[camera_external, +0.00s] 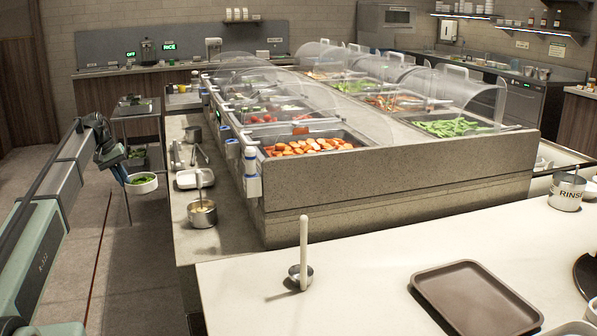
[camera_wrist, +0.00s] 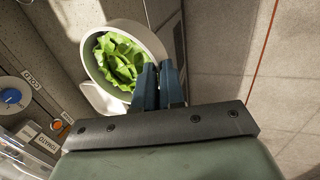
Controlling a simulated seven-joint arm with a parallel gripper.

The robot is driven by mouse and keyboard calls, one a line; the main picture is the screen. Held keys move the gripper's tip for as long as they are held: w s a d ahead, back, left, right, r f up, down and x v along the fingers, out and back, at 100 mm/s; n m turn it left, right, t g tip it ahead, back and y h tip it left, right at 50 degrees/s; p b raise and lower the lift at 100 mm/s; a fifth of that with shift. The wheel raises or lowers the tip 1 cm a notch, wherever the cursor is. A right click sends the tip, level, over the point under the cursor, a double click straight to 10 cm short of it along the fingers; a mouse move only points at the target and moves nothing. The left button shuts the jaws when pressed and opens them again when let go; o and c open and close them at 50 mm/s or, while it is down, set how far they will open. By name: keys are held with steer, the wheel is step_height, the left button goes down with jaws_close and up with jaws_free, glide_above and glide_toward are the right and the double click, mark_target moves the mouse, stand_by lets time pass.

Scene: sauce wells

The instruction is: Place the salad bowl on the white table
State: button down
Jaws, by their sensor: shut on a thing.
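The salad bowl (camera_external: 143,188) is white and round with green leaves in it. In the external view it hangs in the air at the left, above the floor. My gripper (camera_external: 121,173) is shut on its left rim. In the wrist view the fingers (camera_wrist: 159,70) are closed at the lower right rim of the bowl (camera_wrist: 151,38), with the lettuce showing inside. The bowl looks about level in the external view. The white table (camera_external: 380,250) fills the front right, well away from the bowl.
A brown tray (camera_external: 478,298) and a ladle with an upright handle (camera_external: 304,240) stand on the white table. A grey side counter (camera_external: 215,240) with a metal pot (camera_external: 202,214) lies between. The salad bar (camera_external: 400,170) has clear curved guards. The table's middle is mostly free.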

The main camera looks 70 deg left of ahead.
steer(key=shift+s, duration=0.4)
